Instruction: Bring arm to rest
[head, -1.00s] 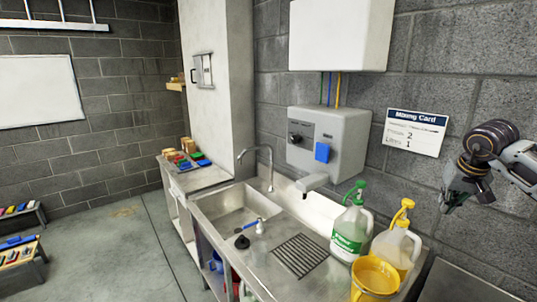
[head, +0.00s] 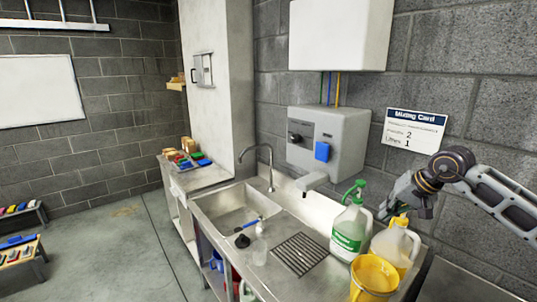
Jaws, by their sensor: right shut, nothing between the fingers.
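My right arm comes in from the right edge. Its gripper (head: 384,213) is shut and empty, just above and beside the yellow-capped jug (head: 393,248), close to its yellow top; I cannot tell whether they touch. The green-labelled jug with a green pump (head: 347,236) stands just left of it on the steel counter. A yellow pitcher (head: 374,278) stands in front of the yellow-capped jug. My left gripper is not in view.
A steel sink (head: 235,212) with a tap lies left of the drain grate (head: 300,254). A grey dispenser box (head: 328,142) and a mixing card (head: 414,131) are on the wall. The floor (head: 110,255) at left is open.

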